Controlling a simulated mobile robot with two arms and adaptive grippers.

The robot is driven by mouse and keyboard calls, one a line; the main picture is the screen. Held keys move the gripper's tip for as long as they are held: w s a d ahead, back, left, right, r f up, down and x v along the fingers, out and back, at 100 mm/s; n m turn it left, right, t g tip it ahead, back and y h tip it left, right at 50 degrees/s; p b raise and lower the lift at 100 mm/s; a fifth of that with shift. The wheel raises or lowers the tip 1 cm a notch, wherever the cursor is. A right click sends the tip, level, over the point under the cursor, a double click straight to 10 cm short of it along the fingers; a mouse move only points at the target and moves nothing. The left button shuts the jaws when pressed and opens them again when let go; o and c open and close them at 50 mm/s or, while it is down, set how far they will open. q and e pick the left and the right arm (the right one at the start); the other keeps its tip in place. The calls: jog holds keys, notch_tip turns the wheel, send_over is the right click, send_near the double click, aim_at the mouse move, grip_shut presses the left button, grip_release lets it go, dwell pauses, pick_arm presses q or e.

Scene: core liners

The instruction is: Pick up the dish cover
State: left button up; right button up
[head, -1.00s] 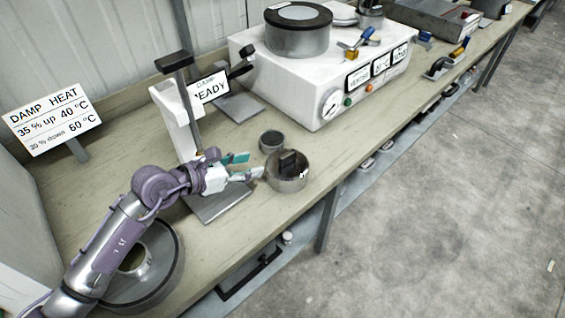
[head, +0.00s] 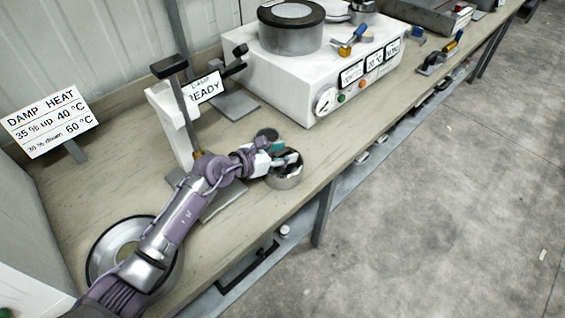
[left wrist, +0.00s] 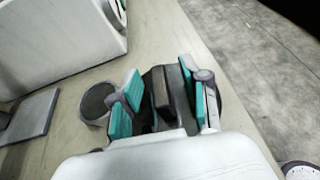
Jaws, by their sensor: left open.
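The dish cover (left wrist: 162,92) is dark with an upright block-like handle. It sits on a round metal dish (head: 286,182) near the front edge of the bench. My left gripper (head: 282,156) is over the cover. In the left wrist view its teal-padded fingers (left wrist: 167,93) stand open, one on each side of the handle, with gaps still visible. My gripper hides much of the cover in the head view. My right gripper is not in view.
A small grey cup (left wrist: 95,103) stands close beside the dish. A white box with a dial and labels (head: 325,75) stands behind. A press-like stand (head: 176,115) and a round ring-shaped part (head: 100,255) are to the left. The bench front edge is close.

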pick_arm(q)
grip_shut()
jog(key=shift+r, duration=0.15)
